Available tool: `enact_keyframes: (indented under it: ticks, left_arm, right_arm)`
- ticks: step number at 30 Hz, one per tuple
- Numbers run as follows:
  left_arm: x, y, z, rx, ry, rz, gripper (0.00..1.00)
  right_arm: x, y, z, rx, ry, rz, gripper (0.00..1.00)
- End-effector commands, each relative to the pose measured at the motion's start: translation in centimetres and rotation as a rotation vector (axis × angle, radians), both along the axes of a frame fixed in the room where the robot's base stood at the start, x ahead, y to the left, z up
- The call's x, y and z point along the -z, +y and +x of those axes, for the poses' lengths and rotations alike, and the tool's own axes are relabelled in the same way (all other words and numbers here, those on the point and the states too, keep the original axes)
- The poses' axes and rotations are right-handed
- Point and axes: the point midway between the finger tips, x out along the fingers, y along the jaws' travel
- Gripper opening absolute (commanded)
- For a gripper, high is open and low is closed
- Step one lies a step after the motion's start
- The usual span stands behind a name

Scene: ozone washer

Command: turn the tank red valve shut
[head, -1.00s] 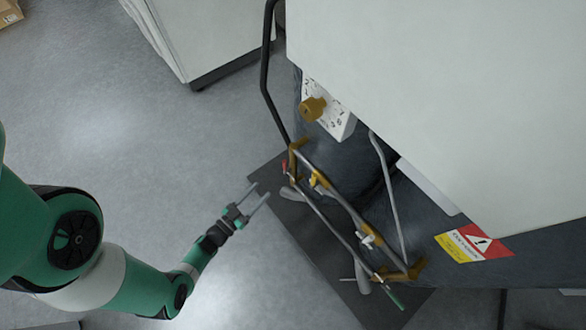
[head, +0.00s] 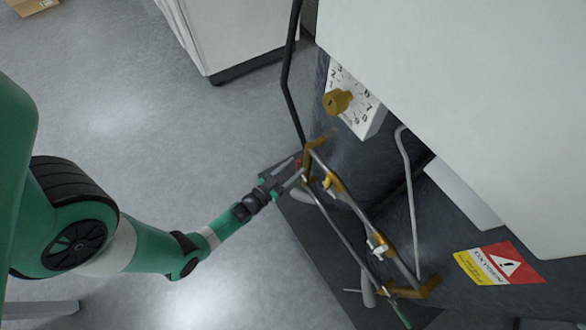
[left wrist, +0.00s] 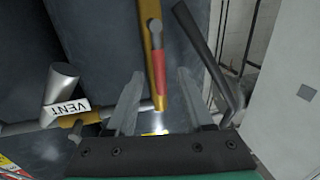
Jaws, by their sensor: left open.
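The red valve handle (head: 298,164) is a small red lever at the upper left end of the brass-and-steel pipe frame in the head view, partly hidden by my gripper. In the left wrist view it is a red lever (left wrist: 159,72) on a brass fitting, in line with the gap between my fingers. My left gripper (head: 295,167) is open at this end of the frame. In the left wrist view its two fingers (left wrist: 159,76) stand on either side of the red lever. I cannot tell whether they touch it. My right gripper is not in view.
A grey pipe with a VENT tag (left wrist: 68,110) lies left of my fingers in the wrist view. A black rail (head: 291,75) rises above the frame. A knob (head: 337,101) sits on a white panel. An oxygen warning label (head: 498,265) is at right. Open floor lies left.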

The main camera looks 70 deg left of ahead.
Motion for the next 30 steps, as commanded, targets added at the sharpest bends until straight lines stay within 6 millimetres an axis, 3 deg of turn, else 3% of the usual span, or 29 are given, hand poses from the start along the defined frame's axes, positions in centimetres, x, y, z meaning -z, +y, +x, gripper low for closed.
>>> enact_keyframes:
  ticks: [4, 13, 30]
  left_arm:
    - [-0.02, -0.01, -0.02, 0.0, 0.0, 0.0, 0.53]
    - [-0.02, -0.01, -0.05, 0.0, 0.0, 0.0, 0.0]
    - [-0.02, -0.02, -0.06, 0.0, 0.0, 0.0, 0.0]
  right_arm:
    - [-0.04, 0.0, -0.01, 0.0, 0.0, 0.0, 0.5]
    - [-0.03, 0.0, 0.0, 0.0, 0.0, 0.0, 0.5]
    - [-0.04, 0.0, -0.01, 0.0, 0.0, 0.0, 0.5]
